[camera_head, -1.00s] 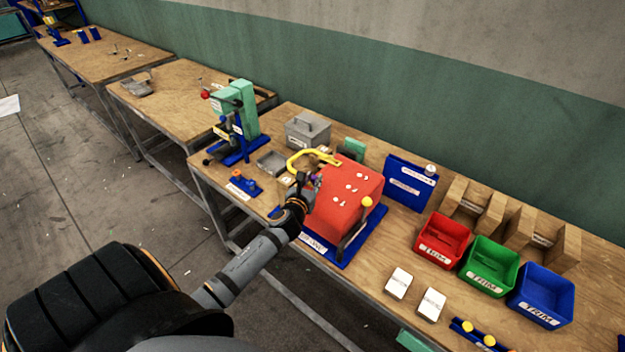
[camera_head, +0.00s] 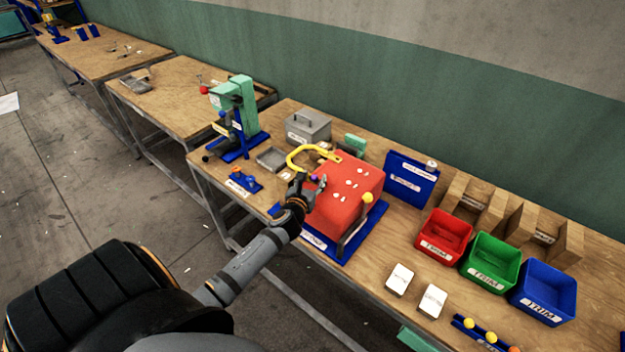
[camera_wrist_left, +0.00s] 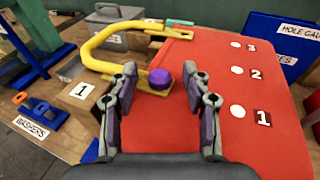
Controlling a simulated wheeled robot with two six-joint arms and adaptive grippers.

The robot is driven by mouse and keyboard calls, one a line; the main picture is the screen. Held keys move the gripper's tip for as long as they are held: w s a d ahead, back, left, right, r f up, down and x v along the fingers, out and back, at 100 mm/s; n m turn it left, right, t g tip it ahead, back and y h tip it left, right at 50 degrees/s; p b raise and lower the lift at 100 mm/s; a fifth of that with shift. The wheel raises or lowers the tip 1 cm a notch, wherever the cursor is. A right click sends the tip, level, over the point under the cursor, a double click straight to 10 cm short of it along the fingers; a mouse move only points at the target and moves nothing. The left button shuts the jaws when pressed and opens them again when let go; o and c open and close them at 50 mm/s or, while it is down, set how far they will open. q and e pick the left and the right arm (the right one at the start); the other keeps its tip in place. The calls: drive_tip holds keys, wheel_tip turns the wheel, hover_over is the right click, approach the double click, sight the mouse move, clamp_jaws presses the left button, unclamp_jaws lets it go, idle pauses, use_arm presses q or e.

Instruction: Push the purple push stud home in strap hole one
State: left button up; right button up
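The red block (camera_head: 345,195) stands on a blue base, with white spots numbered 1 to 3. Spot 1 (camera_wrist_left: 237,111) is right of my left gripper in the wrist view. A curved yellow strap (camera_head: 296,156) reaches over the block's left edge. The purple push stud (camera_wrist_left: 190,69) appears beside the strap's near end (camera_wrist_left: 158,86); how deep it sits I cannot tell. My left gripper (camera_wrist_left: 163,76) is open, its fingers apart on either side of the stud, the right finger nearer. It also shows in the head view (camera_head: 311,183). My right gripper is not in view.
A green press (camera_head: 241,105) and grey box (camera_head: 308,126) stand behind left. A washer holder (camera_head: 244,180) is left of the block. Red (camera_head: 445,235), green (camera_head: 491,262) and blue (camera_head: 543,294) bins stand right. Two white pads lie in front of them.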

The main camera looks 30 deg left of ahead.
use_arm(q)
drive_tip(key=shift+s, duration=0.2)
drive_tip(key=v, duration=1.1)
drive_tip(key=shift+s+r, duration=0.15)
drive_tip(key=shift+s, duration=0.1)
drive_tip(key=shift+d, duration=0.15)
